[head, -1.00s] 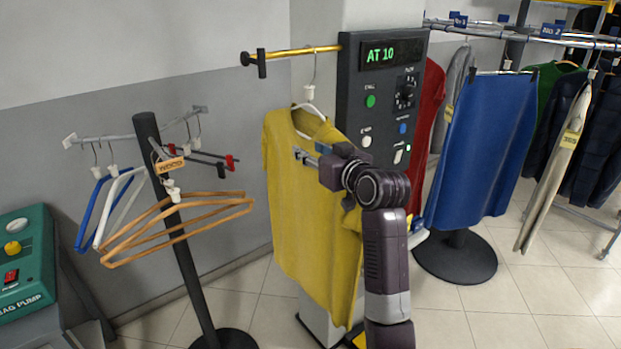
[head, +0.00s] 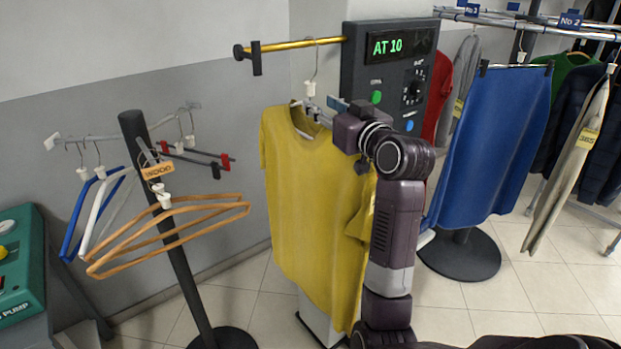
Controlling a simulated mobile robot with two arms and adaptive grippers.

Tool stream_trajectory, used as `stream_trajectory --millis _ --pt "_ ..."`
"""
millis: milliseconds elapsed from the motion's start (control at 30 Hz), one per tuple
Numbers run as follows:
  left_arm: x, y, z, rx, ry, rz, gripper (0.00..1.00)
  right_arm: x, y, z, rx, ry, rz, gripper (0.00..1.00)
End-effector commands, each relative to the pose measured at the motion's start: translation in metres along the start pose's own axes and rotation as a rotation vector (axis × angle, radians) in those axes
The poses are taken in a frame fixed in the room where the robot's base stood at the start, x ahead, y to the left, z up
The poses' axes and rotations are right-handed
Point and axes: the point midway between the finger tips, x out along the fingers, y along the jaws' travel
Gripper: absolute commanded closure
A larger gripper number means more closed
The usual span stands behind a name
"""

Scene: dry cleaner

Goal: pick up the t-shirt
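The yellow t-shirt (head: 312,205) hangs on a hanger (head: 310,89) with a white neck piece, hooked on the short brass rail (head: 300,44) of the dark control panel. My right gripper (head: 322,107) is at the shirt's collar, just below the hanger's neck. My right wrist and arm rise in front of the shirt's right side and cover part of it. The fingertips are small and partly hidden, so I cannot tell whether they are open or touch the hanger. My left gripper is not in view.
The control panel (head: 390,62) reading "AT 10" stands behind my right arm. A dark stand (head: 178,245) with several empty hangers is at the left, beside a green machine (head: 20,265). Blue cloth (head: 492,140) and other garments hang on racks at the right.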

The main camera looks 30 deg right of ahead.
Motion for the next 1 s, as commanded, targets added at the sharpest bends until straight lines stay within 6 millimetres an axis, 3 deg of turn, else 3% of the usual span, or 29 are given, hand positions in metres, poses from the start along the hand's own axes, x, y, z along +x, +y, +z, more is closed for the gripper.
stream_trajectory --millis 300,533,867,1000 --pt "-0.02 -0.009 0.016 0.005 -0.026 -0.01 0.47 0.033 0.0 -0.003 0.003 -0.002 -0.001 0.65" --pt "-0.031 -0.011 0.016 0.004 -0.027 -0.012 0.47 0.06 0.001 -0.001 0.001 -0.001 -0.002 0.65" --pt "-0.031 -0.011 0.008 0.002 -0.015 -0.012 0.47 0.065 0.001 0.001 -0.001 0.0 -0.001 0.65" --pt "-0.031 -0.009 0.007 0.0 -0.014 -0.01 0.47 0.065 0.001 0.001 -0.001 0.0 -0.001 0.8"
